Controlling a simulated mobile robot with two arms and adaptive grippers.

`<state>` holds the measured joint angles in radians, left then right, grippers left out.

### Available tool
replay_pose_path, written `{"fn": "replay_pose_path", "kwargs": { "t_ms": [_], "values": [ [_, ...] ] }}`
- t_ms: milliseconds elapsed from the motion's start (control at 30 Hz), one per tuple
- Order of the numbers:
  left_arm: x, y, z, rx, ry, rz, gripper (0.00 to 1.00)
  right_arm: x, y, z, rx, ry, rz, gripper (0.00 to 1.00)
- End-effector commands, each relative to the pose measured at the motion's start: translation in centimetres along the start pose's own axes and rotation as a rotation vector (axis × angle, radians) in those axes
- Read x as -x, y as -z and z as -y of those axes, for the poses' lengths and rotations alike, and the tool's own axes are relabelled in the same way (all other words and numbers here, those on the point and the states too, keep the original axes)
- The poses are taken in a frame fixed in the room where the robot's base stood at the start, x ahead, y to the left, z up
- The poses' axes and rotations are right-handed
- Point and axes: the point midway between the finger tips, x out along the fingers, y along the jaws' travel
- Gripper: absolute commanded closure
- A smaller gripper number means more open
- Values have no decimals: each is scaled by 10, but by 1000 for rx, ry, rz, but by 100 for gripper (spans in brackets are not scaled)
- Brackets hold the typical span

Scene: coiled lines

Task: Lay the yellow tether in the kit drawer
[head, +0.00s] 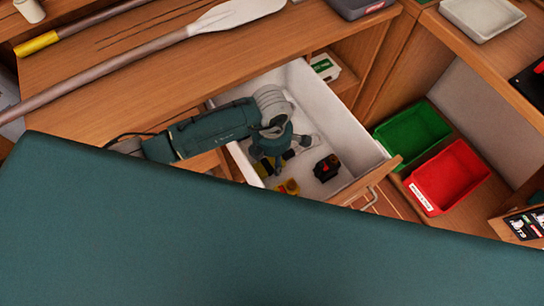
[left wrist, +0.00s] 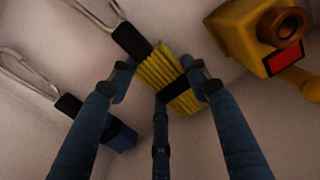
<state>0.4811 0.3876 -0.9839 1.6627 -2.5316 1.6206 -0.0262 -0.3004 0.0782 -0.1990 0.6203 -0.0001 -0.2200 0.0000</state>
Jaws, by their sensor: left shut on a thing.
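The yellow tether (left wrist: 163,78), a ribbed yellow bundle with black ends and a metal loop, is between the fingers of my left gripper (left wrist: 160,86), which is shut on it. In the head view my left gripper (head: 270,166) reaches down inside the open kit drawer (head: 304,84), which has white walls. The drawer's pale inside fills the background of the left wrist view. I cannot tell whether the tether touches the drawer floor. A blue tether (left wrist: 119,135) with its own metal loop lies to the left of it. My right gripper is not in view.
A yellow device (left wrist: 262,38) with a red panel lies in the drawer, right of the gripper. A black-and-red item (head: 326,168) lies there too. Green (head: 413,136) and red (head: 447,178) bins stand right of the drawer. A paddle (head: 190,32) lies on the counter behind.

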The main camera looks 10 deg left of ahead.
Motion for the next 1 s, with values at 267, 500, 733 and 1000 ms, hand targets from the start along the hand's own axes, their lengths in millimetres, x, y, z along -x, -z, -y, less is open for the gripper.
{"fn": "replay_pose_path", "kwargs": {
  "t_ms": [267, 500, 733, 1000],
  "values": [
    [-5, 0, 0, 0, -1, 1, 51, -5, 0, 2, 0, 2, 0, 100],
    [-5, 0, 0, 0, 0, 1, 31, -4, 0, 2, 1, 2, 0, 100],
    [-1, 0, 0, 0, -1, 1, 31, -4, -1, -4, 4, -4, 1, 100],
    [47, -1, -2, -2, -5, 4, 31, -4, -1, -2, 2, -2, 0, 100]
  ]
}}
